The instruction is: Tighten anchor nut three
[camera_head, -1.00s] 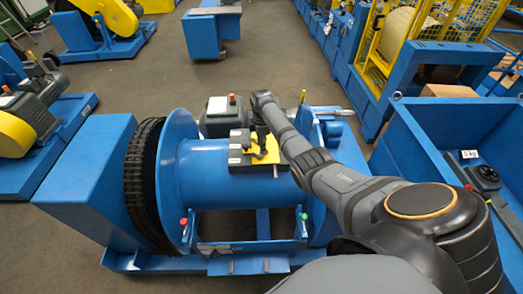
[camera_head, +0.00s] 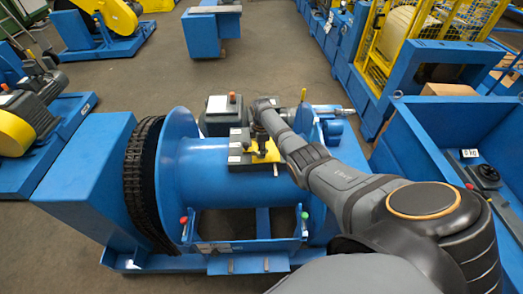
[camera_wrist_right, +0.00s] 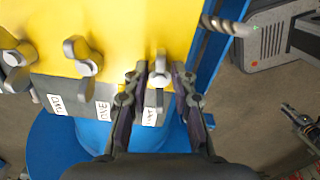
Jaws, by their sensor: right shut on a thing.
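The yellow anchor block (camera_head: 268,157) sits on top of the blue drum (camera_head: 215,170) in the head view. In the right wrist view the yellow plate (camera_wrist_right: 130,20) carries several grey wing nuts. One wing nut (camera_wrist_right: 80,57) stands left of my fingers, and another (camera_wrist_right: 15,57) is at the far left. My right gripper (camera_wrist_right: 160,78) is shut on the wing nut (camera_wrist_right: 160,66) nearest the plate's right end, one finger on each side. White labels (camera_wrist_right: 103,111) sit below the nuts; their writing is too small to read surely. My left gripper is out of view.
A twisted metal rod (camera_wrist_right: 226,26) sticks out beside the plate's right end. A black chain (camera_head: 142,185) wraps the drum's left side. A blue bin (camera_head: 430,160) stands at the right. Open floor (camera_head: 280,60) lies behind the machine.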

